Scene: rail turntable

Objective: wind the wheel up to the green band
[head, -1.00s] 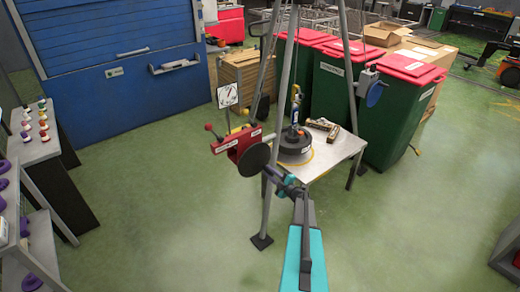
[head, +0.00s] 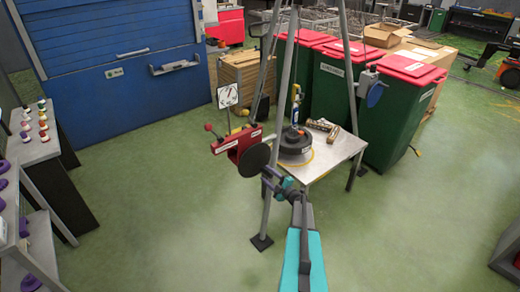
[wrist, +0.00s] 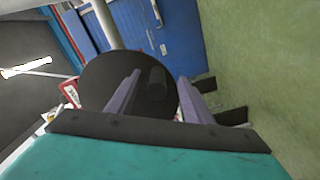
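A red winch (head: 238,143) is fixed to the tripod leg, with a dark round crank disc (head: 256,157) on its near side. In the wrist view the disc (wrist: 105,75) fills the middle, and a short dark peg (wrist: 157,80) stands out from it. My gripper (wrist: 159,76) is open, with its two fingers on either side of the peg and a visible gap to each. In the head view my gripper (head: 277,181) is right beside the disc. A black wheel (head: 294,142) rests on the table under the hook and chain (head: 295,104). I cannot make out a green band.
The metal table (head: 335,155) also holds a brass-coloured tool (head: 321,125). Tripod legs (head: 268,205) stand close around my arm. A white sign (head: 228,95) stands behind the winch. Red-lidded green bins (head: 395,125) are behind the table.

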